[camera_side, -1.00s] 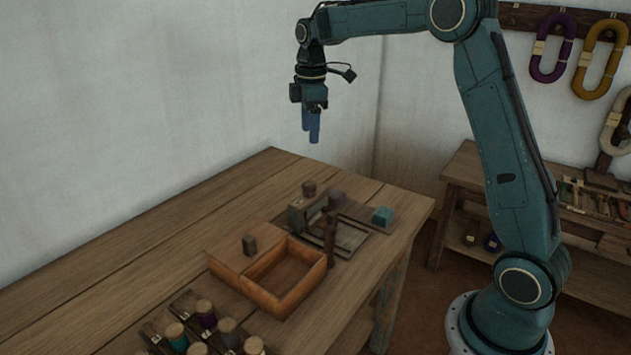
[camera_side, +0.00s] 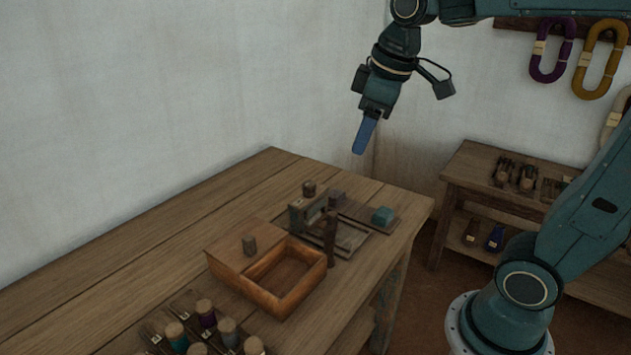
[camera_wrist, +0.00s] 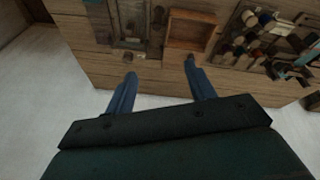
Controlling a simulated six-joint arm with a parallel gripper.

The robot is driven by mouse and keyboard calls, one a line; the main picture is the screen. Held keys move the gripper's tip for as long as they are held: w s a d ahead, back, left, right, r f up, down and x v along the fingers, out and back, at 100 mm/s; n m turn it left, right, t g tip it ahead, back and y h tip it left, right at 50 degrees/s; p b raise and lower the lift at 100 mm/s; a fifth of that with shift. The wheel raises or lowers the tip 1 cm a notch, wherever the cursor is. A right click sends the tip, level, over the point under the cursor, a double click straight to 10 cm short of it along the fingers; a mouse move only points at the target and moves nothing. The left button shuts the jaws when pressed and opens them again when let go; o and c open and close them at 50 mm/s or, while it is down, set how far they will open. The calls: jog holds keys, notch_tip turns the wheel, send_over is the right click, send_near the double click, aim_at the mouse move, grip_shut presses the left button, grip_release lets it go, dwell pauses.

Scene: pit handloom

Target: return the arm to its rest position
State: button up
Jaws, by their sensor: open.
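My gripper (camera_side: 364,136) hangs in the air above the back right part of the wooden table, tilted, with blue fingers pointing down. In the side view the fingers overlap and look like one. In the wrist view my gripper (camera_wrist: 160,82) shows two blue fingers spread apart with nothing between them, so it is open and empty. The gripper touches nothing; the table (camera_side: 150,235) lies well below it.
A side bench (camera_side: 460,190) stands at right. Yarn hanks (camera_side: 551,50) hang on the wall.

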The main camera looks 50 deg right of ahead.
jog(key=s+a+f+m+t, duration=0.2)
jog(key=s+a+f+m, duration=0.1)
jog(key=s, duration=0.9)
jog(key=shift+f+m, duration=0.5)
jog(key=shift+f, duration=0.4)
